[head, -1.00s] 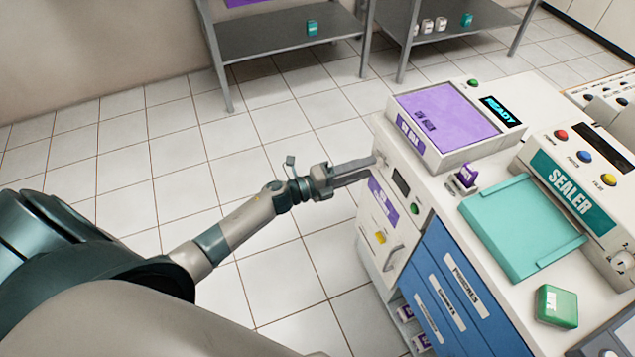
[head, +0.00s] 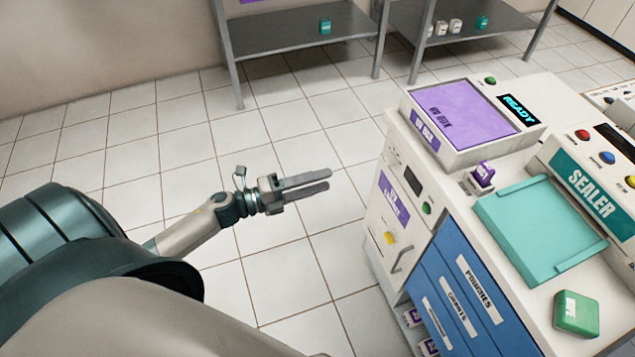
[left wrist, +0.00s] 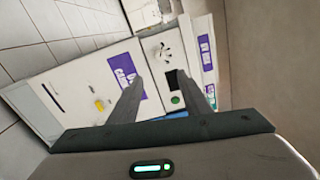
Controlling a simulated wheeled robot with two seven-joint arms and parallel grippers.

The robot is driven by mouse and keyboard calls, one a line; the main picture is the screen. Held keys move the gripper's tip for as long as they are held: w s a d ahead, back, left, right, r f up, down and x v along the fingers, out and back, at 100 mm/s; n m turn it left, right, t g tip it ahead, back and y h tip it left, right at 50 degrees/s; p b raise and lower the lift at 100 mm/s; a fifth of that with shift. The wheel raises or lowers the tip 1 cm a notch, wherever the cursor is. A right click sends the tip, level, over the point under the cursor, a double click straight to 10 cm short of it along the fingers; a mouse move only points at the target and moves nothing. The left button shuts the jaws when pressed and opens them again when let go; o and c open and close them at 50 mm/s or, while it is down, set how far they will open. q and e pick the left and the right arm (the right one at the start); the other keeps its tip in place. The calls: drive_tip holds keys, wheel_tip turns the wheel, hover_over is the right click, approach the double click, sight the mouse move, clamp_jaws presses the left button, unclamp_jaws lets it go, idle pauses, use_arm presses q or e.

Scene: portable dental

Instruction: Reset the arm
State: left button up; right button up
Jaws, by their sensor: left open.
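My left gripper (head: 328,185) is open and empty in the head view. It hangs over the tiled floor, left of the white cabinet (head: 372,237), with a gap between its fingertips and the cabinet. In the left wrist view its two fingers (left wrist: 160,95) are apart and point toward the cabinet front, with purple labels, a small dark display and a green button beyond them. Nothing is between the fingers. My right gripper is not in view.
On the counter stand a purple-topped unit (head: 465,112) with a READY display, a teal tray (head: 540,232), the sealer (head: 590,185) and a green box (head: 577,314). Grey shelves (head: 300,35) stand at the back. The floor left of the cabinet is clear.

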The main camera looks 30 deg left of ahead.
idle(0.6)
use_arm(q)
drive_tip(key=s+f+n+y, duration=0.2)
drive_tip(key=f+n+y, duration=0.2)
drive_tip(key=f+n, duration=0.55)
drive_tip(key=s+f+n+y, duration=0.35)
drive_tip(key=f+n, duration=0.25)
drive_tip(key=f, duration=0.7)
drive_tip(key=s+d+f+n+g+y, duration=0.1)
drive_tip(key=s+d+f+n+g, duration=0.3)
drive_tip(key=s+f, duration=0.5)
drive_tip(key=s+d+f+n+g+y, duration=0.1)
drive_tip(key=s+d+f+n+g, duration=0.3)
drive_tip(key=s+d+f, duration=0.3)
wheel_tip(320, 180, down, 4)
drive_tip(key=shift+s+d+f+n, duration=0.1)
drive_tip(key=shift+s+d+n, duration=0.15)
drive_tip(key=shift+s+n, duration=0.75)
drive_tip(key=shift+s+m, duration=0.2)
drive_tip(key=shift+m, duration=0.05)
drive_tip(key=c, duration=0.3)
drive_tip(key=shift+w, duration=0.1)
